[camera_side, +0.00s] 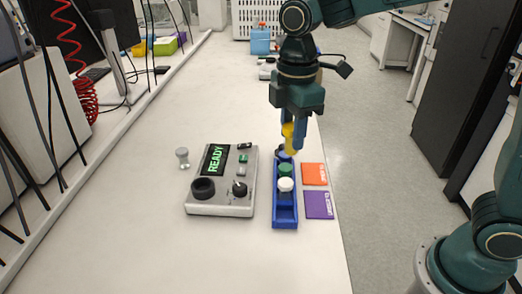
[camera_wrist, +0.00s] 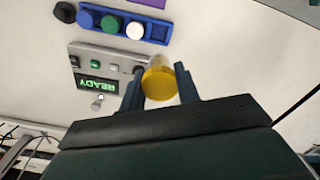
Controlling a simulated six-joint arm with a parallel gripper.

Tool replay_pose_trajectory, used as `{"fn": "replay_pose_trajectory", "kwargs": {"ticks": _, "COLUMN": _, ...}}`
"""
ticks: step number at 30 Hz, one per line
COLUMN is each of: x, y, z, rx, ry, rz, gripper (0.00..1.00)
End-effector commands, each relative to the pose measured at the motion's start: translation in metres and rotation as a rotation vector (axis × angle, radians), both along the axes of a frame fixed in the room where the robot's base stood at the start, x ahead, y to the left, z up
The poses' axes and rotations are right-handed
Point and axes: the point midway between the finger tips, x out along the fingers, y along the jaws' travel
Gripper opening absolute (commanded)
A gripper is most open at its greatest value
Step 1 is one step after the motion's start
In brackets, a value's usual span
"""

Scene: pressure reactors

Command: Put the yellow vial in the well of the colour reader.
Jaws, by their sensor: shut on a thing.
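My gripper (camera_side: 293,138) is shut on the yellow vial (camera_side: 290,140), which it holds in the air over the far end of the blue rack in the side view. In the wrist view the yellow vial (camera_wrist: 159,82) sits between the two fingers, its round yellow end facing the camera. The grey colour reader (camera_side: 225,206) stands on the bench left of the rack, its green display reading READY. Its dark round well (camera_side: 203,188) is at the front left and looks empty. In the wrist view, the vial and a finger hide the well.
The blue rack (camera_side: 285,223) holds vials with blue, green (camera_side: 286,170) and white (camera_side: 286,185) caps; its front end is empty. Orange (camera_side: 314,174) and purple (camera_side: 318,205) cards lie right of it. A small pale peg (camera_side: 182,157) stands left of the reader. The bench front is clear.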

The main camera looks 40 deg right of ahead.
Motion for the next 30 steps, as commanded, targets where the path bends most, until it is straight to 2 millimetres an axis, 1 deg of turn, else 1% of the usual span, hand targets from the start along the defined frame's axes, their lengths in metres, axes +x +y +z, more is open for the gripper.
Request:
{"fn": "replay_pose_trajectory", "kwargs": {"ticks": 14, "x": 0.0, "y": 0.0, "z": 0.0, "rx": 0.0, "ry": 0.0, "rz": 0.0, "gripper": 0.1}}
{"fn": "replay_pose_trajectory", "kwargs": {"ticks": 20, "x": 0.006, "y": 0.003, "z": -0.001, "rx": -0.001, "ry": 0.001, "rz": 0.0, "gripper": 0.1}}
{"fn": "replay_pose_trajectory", "kwargs": {"ticks": 26, "x": 0.026, "y": 0.013, "z": -0.005, "rx": -0.001, "ry": 0.001, "rz": 0.001, "gripper": 0.1}}
{"fn": "replay_pose_trajectory", "kwargs": {"ticks": 30, "x": 0.048, "y": 0.026, "z": -0.009, "rx": -0.001, "ry": 0.001, "rz": 0.002, "gripper": 0.1}}
